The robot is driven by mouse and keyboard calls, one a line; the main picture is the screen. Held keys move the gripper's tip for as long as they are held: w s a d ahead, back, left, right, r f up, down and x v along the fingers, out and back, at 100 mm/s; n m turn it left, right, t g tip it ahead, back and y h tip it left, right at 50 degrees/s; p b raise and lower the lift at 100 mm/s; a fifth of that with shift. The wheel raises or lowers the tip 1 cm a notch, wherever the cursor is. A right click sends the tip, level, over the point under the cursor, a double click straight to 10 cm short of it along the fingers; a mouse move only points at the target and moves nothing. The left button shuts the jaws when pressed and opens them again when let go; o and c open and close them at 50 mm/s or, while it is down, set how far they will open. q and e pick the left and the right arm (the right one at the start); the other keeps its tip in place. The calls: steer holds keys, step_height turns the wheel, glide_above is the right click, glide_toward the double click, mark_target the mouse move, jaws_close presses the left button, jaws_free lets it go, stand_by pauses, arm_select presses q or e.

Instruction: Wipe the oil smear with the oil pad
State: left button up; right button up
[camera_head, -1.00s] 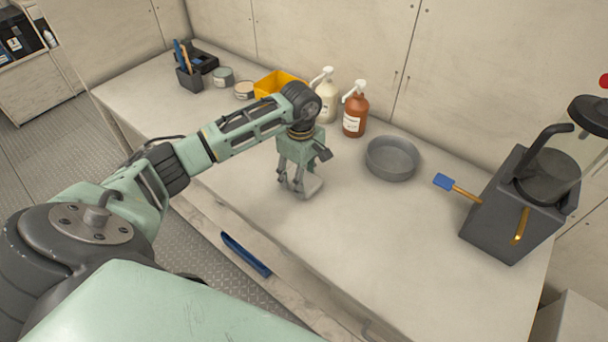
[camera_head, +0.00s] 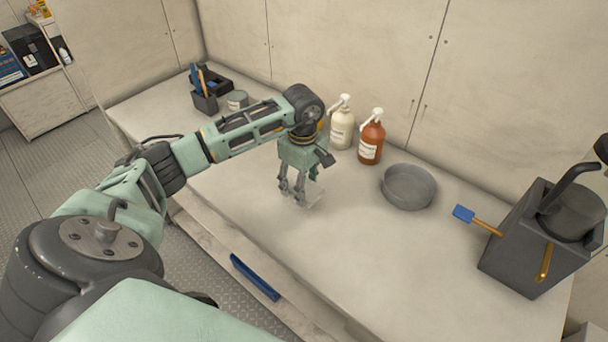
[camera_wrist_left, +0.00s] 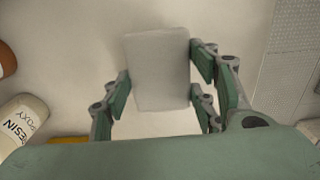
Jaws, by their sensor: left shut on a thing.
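My left gripper (camera_head: 300,194) is low over the pale workbench (camera_head: 250,225), shut on a pale grey rectangular pad (camera_wrist_left: 157,72). In the left wrist view the pad sits between the two pairs of green-padded fingers. In the head view the pad (camera_head: 315,198) shows only partly under the fingers, at or very near the bench top. I cannot tell whether it touches. I cannot make out an oil smear on the bench; the gripper and pad may hide it. My right gripper is not in view.
A white pump bottle (camera_head: 341,128) and a brown pump bottle (camera_head: 371,142) stand behind the gripper. A grey round pan (camera_head: 409,187), a blue-headed brush (camera_head: 464,213) and a dark machine (camera_head: 530,240) are to the right. The front bench top is clear.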

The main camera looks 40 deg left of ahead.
arm_select(q)
steer(key=shift+a+r+p, duration=0.15)
steer(key=shift+r+p, duration=0.25)
steer(key=shift+r, duration=0.5)
steer(key=shift+r+p, duration=0.4)
steer(key=shift+r, duration=0.45)
